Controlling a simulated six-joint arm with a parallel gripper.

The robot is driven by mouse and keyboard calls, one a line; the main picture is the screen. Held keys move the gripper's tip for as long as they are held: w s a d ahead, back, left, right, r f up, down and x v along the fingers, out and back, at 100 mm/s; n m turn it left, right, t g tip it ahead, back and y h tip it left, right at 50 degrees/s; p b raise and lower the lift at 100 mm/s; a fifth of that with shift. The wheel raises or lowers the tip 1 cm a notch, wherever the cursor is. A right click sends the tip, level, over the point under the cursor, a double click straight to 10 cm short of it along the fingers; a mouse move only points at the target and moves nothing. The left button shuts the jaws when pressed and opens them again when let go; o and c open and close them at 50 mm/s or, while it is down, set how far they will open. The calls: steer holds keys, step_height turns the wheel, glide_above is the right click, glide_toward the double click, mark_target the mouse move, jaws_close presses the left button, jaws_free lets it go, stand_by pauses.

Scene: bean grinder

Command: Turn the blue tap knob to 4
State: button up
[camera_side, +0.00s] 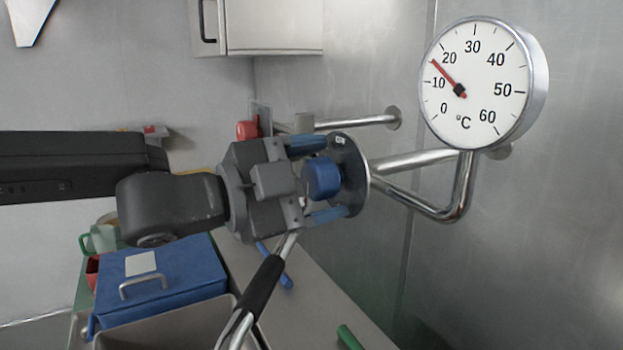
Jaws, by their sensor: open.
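The blue tap knob (322,177) sits on a dark round plate (355,172) at the end of a metal pipe, in the middle of the side view. My gripper (318,178) reaches it from the left. Its blue-tipped fingers are open, one above and one below the knob, with gaps visible between them and the knob. The plate has small white marking at its top edge; it is too small to read for certain. A round dial gauge (484,85) in °C stands to the upper right, its red needle pointing between 10 and 20.
A red knob (247,130) is behind my gripper on another pipe (355,122). Below are a blue case (165,279), a grey sink or bin (180,325), a black-handled metal sprayer (262,285) and a green handle (351,338). A steel wall (560,230) bounds the right.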

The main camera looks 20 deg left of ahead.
steer(key=v, duration=1.4)
steer(key=shift+w, duration=0.1)
